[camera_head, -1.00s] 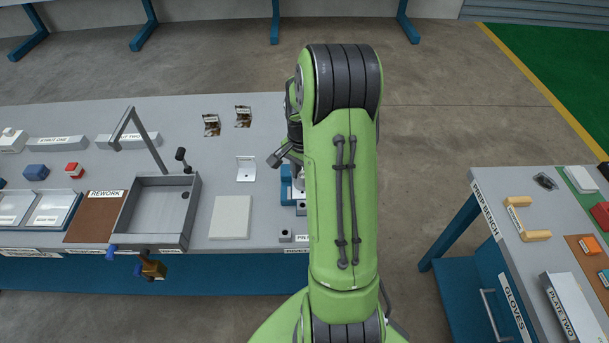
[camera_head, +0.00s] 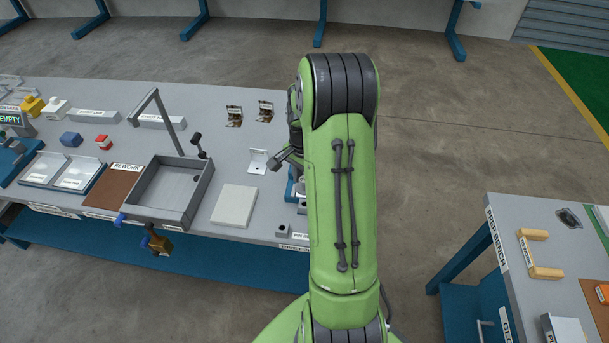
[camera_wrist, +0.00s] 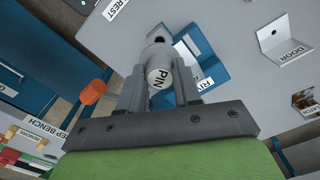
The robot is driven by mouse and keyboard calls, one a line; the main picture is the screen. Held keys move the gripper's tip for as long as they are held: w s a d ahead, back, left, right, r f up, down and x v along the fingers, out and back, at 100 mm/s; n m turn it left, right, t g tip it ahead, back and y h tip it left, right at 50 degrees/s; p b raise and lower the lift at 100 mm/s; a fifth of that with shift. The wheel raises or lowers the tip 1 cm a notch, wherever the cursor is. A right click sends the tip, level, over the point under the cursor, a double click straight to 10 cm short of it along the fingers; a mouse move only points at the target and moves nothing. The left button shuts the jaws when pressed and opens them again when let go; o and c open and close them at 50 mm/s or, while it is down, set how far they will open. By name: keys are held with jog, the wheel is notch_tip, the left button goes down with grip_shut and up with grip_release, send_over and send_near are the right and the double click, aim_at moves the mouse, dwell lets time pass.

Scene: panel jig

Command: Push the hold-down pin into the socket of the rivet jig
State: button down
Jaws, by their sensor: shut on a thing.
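My gripper (camera_wrist: 158,88) is shut on the hold-down pin, a grey cylinder marked PIN (camera_wrist: 159,76), in the wrist view. The blue rivet jig (camera_wrist: 214,66), its label partly covered, lies just beyond and to the right of the pin. A grey part (camera_wrist: 158,34) shows past the pin's far end; I cannot tell whether the pin touches it, and the socket opening is not clear.
A small grey block with a hole (camera_head: 283,230) stands at the bench's front edge. A white plate (camera_head: 234,206), an angled door bracket (camera_head: 258,161) and a grey tray (camera_head: 152,214) lie to the left. An orange knob (camera_wrist: 92,92) is left of my gripper. The prep bench (camera_head: 520,235) is at right.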

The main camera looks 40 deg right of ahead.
jog(key=shift+f+b, duration=1.1)
jog(key=shift+f, duration=0.75)
jog(key=shift+f, duration=0.15)
jog(key=shift+f+b, duration=0.35)
jog(key=shift+b, duration=0.1)
jog(key=shift+f+b, duration=1.15)
jog(key=shift+f, duration=0.3)
jog(key=c, duration=0.7)
grip_release()
jog(key=shift+r, duration=0.1)
notch_tip(320, 180, up, 16)
jog(key=p, duration=0.3)
jog(key=shift+p, duration=0.4)
jog(key=shift+f, duration=0.2)
